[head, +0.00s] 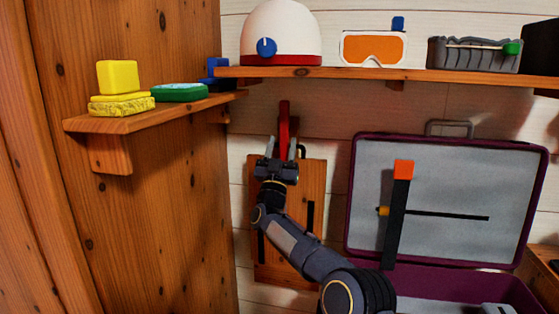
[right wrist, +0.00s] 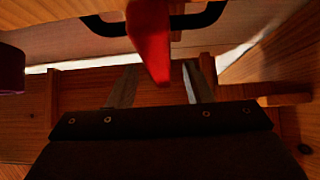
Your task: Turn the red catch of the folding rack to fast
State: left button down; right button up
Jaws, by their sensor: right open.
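The folding rack (head: 312,180) is a wooden board with dark slots, upright against the white plank wall. Its red catch (head: 284,113) is a narrow bar standing about upright at the rack's top. In the right wrist view the red catch (right wrist: 149,42) reaches down from the top edge, its lower end in the gap between my fingertips. My right gripper (head: 281,146) is open, with one finger on each side of the catch's lower part. I cannot tell whether either finger touches it. My arm hides part of the rack. My left gripper is not in view.
A wooden shelf (head: 335,74) above the rack holds a white helmet (head: 283,30), orange goggles (head: 373,48) and a grey case (head: 474,55). A left shelf (head: 122,124) holds yellow and green items. An open purple suitcase (head: 436,147) stands to the right.

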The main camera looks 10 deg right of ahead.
jog(key=v, duration=0.6)
jog(key=shift+s+f, duration=0.15)
jog(key=shift+f, duration=0.05)
jog(key=shift+a, duration=0.1)
